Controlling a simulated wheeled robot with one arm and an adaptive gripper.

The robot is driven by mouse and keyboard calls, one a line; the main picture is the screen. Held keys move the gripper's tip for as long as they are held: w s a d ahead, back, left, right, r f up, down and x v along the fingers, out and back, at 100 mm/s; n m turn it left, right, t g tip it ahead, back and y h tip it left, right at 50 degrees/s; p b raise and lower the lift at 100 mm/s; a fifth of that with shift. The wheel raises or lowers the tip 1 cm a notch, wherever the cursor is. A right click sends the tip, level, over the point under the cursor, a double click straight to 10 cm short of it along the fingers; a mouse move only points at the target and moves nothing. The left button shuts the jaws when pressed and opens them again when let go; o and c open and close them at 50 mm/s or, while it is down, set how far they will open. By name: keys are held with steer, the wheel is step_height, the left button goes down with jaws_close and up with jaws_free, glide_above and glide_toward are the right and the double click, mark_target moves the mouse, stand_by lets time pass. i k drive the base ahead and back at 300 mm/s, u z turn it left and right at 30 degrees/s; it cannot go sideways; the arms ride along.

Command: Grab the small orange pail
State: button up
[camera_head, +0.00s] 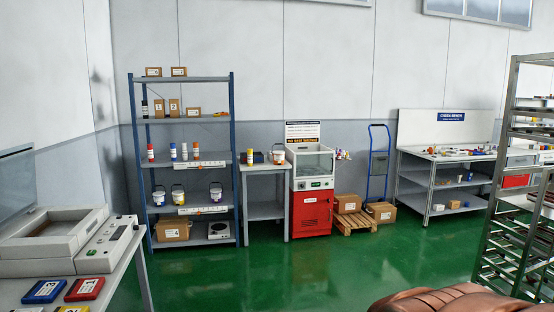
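A small pail with an orange band (278,154) and what looks like a wire handle stands on a narrow grey table (265,168), beside the red cabinet. It is far off and small in the picture, so its details are hard to tell. Other small pails stand on a lower level of the blue-post shelf: one at the left (158,196), one in the middle (178,195) and one at the right (216,192). These look white or grey with coloured labels. My gripper does not show.
The blue-post shelf (233,150) stands left of the table, and the red cabinet (311,213) right of it. A pallet with boxes (348,203) and a workbench (430,182) are farther right. A metal rack (502,180) is at the right edge. Green floor (300,270) is open ahead.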

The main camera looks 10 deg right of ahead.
mark_target(278, 156)
steer(key=z, duration=0.15)
steer(key=i, duration=0.45)
steer(key=z, duration=0.6)
steer(key=i, duration=1.8)
steer(key=z, duration=0.4)
steer(key=i, duration=2.05)
steer(key=u, duration=0.4)
steer(key=i, duration=1.8)
steer(key=u, duration=1.5)
steer(key=i, duration=1.25)
steer(key=u, duration=0.55)
